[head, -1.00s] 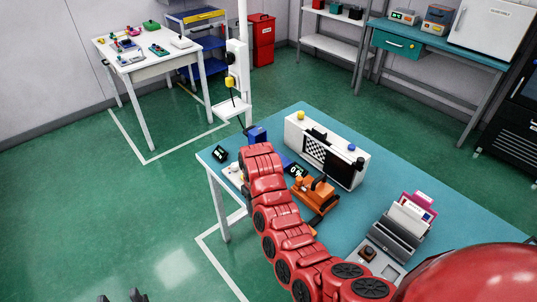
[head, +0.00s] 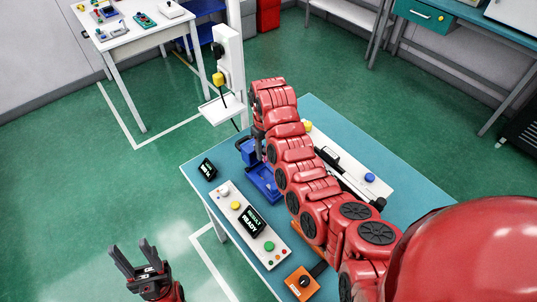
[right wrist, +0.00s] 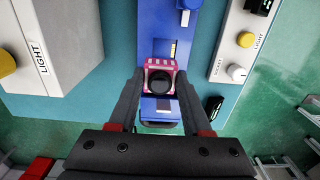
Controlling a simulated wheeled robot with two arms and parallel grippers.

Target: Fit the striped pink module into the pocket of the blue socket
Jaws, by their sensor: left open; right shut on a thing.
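The striped pink module (right wrist: 160,88) has pink and white stripes and a round black lens. My right gripper (right wrist: 160,76) is shut on it, with a finger on each side. In the head view the right gripper (head: 258,142) is partly hidden by my red arm, and the module cannot be made out. The blue socket (right wrist: 165,17) lies beneath the module in the right wrist view; a recess shows just beyond the module. I cannot tell the gap between them. The socket (head: 264,185) also shows in the head view, beside my arm. My left gripper (head: 133,250) is open and empty, off the table's left side.
A white control box (head: 248,222) with a READY display and buttons stands near the table's (head: 312,106) front left edge. A small black display (head: 207,168) sits at the corner. A white LIGHT box (right wrist: 55,45) flanks the socket. An orange device (head: 302,284) is nearer.

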